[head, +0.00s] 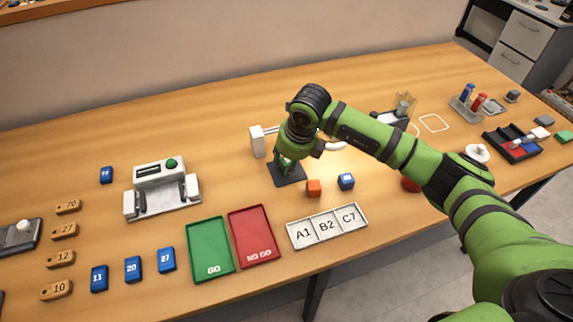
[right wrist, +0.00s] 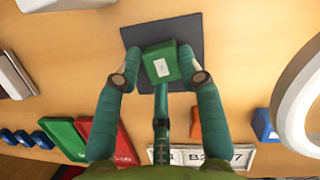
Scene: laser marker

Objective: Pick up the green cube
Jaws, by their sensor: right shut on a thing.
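In the head view my right gripper (head: 287,166) points down over the same pad (head: 290,177), and the cube is mostly hidden there by the gripper. My left gripper is not in view.
An orange cube (head: 314,187) and a blue cube (head: 346,181) stand close to the right of the pad. A labelled white tray (head: 327,226), a red tray (head: 253,236) and a green tray (head: 210,249) lie in front. A white post (head: 257,141) stands behind.

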